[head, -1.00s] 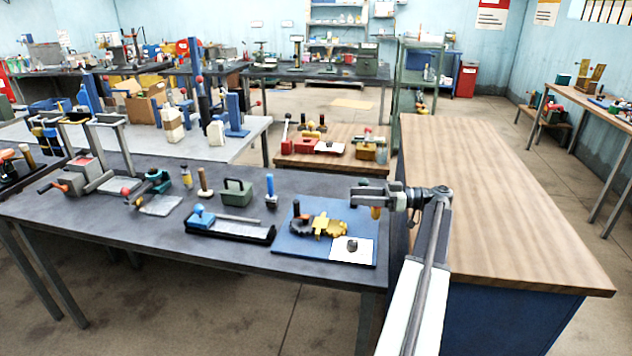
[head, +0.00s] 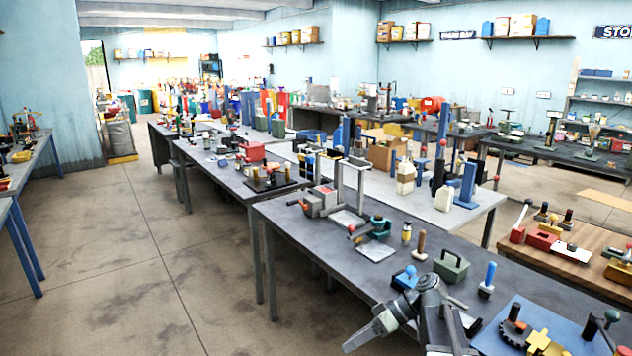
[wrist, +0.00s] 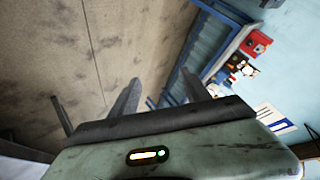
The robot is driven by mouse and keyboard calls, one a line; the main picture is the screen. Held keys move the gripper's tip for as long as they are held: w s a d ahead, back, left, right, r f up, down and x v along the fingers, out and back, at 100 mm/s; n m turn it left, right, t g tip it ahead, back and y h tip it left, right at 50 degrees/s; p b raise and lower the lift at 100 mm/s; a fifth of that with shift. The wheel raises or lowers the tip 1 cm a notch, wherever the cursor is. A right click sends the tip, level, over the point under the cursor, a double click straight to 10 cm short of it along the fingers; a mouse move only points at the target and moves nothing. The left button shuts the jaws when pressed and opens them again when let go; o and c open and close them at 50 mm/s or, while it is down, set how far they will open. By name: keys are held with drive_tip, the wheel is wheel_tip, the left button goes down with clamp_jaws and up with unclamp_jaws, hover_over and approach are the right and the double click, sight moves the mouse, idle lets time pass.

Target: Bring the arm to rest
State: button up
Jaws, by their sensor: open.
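My gripper (head: 350,343) shows at the bottom of the head view, pointing left past the front edge of the dark bench. It carries nothing that I can see. In the wrist view its two fingers (wrist: 161,78) stand apart with an empty gap between them. My arm's wrist joint stands in front of the bench's near end and hides part of it. Much of the arm is outside the head view.
The dark bench (head: 300,212) holds a green box (head: 451,265), a blue-handled tool (head: 487,280) and a blue board (head: 490,335) close to my arm. Open floor (head: 130,270) lies to the left. A blue-legged bench (head: 22,235) stands at the far left.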

drive_tip(key=s+a+f+m+h, duration=0.2)
drive_tip(key=s+a+f+h, duration=0.2)
drive_tip(key=s+f+h, duration=0.15)
drive_tip(key=d+f+m+t+h, duration=0.1)
drive_tip(key=d+f+m+h, duration=0.1)
drive_tip(key=d+m+h, duration=0.3)
drive_tip(key=d+m, duration=0.3)
drive_tip(key=d, duration=0.1)
drive_tip(key=shift+s+d+f+m, duration=0.3)
drive_tip(key=shift+s+d+f, duration=0.05)
drive_tip(key=shift+s+f, duration=0.05)
